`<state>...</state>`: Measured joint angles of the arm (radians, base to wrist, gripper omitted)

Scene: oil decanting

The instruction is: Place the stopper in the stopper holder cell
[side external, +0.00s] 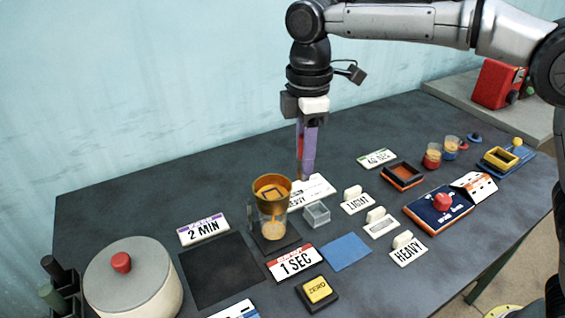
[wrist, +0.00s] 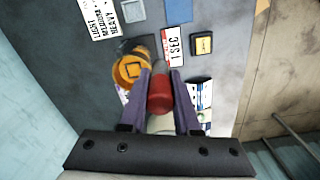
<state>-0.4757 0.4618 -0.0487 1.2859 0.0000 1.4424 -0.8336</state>
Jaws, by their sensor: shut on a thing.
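My gripper (side external: 307,165) hangs above the table behind the gold funnel, its purple fingers pointing down. It also shows in the wrist view (wrist: 160,80), shut on the stopper. The stopper (wrist: 160,97) has a red body with a paler end pointing away from the wrist; in the side view its red part (side external: 300,143) shows between the fingers. A small clear open box (side external: 316,215) stands on the table right of the funnel, apart from the stopper. No label marks the stopper holder cell, so I cannot tell whether this box is it.
The gold funnel (side external: 271,188) sits over a clear vessel of amber liquid close to my gripper. An orange-rimmed dark tray (side external: 402,175) and a yellow-framed holder (side external: 501,158) lie to the right. A lidded pot (side external: 132,283) stands front left. The back left table is clear.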

